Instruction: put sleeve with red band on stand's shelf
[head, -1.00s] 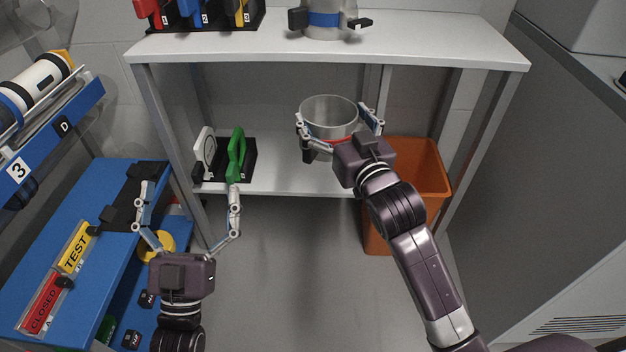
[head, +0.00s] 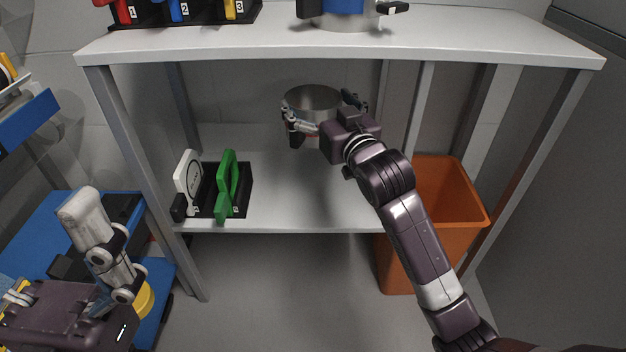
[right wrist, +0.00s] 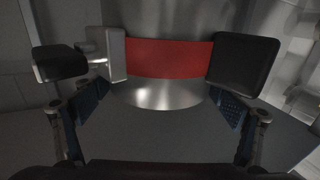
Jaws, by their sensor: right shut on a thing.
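The sleeve (head: 311,97) is a grey metal ring with a red band (right wrist: 170,58) around it, seen best in the right wrist view. My right gripper (head: 322,105) is shut on it, with finger pads on either side. The sleeve is upright over the back part of the stand's lower shelf (head: 285,205). I cannot tell whether its bottom touches the shelf. My left gripper (head: 88,238) is at the lower left, away from the sleeve, partly cut off and overlapping itself, so its opening is unclear.
A black holder with a green piece (head: 227,185) and a white piece (head: 188,178) stands at the shelf's left. The stand's top board (head: 330,48) is above the sleeve. An orange bin (head: 450,205) is at the right. The shelf's front middle is clear.

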